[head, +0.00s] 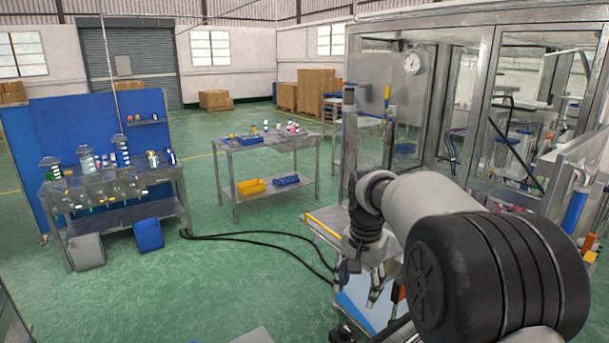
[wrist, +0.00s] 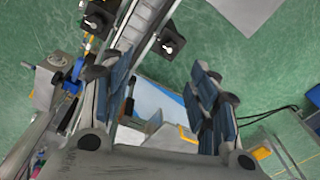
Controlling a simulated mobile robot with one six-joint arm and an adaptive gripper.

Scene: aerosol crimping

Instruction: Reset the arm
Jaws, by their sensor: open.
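My gripper (head: 373,290) hangs at the end of my arm, pointing down, at the lower middle right of the head view. In the wrist view its two blue-padded fingers (wrist: 160,95) stand wide apart, with nothing between them. My gripper is open and empty. Below it, the wrist view shows green floor, a metal rail (wrist: 145,25) and part of a blue and white panel (wrist: 160,98). My large arm links cover the lower right of the head view and hide what is behind them.
A metal table (head: 262,150) with small bottles, a yellow bin (head: 251,187) and a blue bin (head: 286,180) stands mid-floor. A workbench (head: 115,215) with a blue backboard stands left. A framed glass enclosure (head: 470,110) stands right. Black cables (head: 255,238) cross the otherwise open floor.

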